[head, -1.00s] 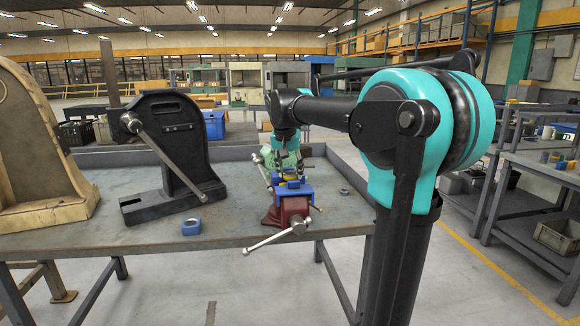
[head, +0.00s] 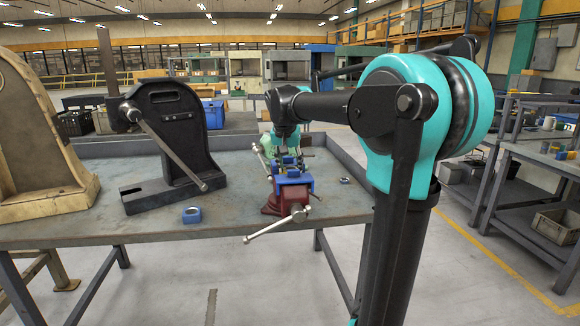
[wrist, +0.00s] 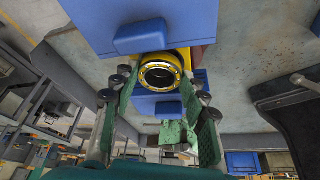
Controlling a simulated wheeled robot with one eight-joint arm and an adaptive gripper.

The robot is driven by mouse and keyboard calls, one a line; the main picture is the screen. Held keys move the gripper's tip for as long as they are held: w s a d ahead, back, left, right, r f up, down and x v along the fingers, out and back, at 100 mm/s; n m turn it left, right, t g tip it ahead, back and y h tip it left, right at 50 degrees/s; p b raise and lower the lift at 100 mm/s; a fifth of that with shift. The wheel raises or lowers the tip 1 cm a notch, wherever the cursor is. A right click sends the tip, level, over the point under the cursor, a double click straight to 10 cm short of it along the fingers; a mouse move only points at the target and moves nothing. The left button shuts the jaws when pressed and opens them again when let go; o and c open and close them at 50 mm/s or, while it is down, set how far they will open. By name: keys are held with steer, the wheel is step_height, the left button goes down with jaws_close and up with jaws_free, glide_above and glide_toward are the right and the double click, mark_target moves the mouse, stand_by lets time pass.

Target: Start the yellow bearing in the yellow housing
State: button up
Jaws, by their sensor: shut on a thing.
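The yellow bearing (wrist: 160,76) is a ring with a bright face and a dark bore, seen face-on in the wrist view. My gripper (wrist: 160,88) is shut on it, a green-padded finger on each side. A yellow part (wrist: 184,54), apparently the yellow housing, shows just behind the bearing, mostly hidden. I cannot tell whether the two touch. Blue vise jaws (wrist: 150,38) lie around it. In the head view my gripper (head: 287,152) points down over the vise (head: 285,200), which has blue jaws and a red base; the bearing is too small to make out there.
A blue housing (head: 192,215) and a small ring (head: 345,181) lie on the workbench (head: 100,231). A black arbor press (head: 170,140) and a beige press (head: 35,150) stand to the left. The vise handle (head: 270,227) sticks out over the front edge.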

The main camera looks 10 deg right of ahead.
steer(key=shift+f, duration=0.25)
steer(key=o, duration=1.3)
steer(key=shift+o, duration=0.2)
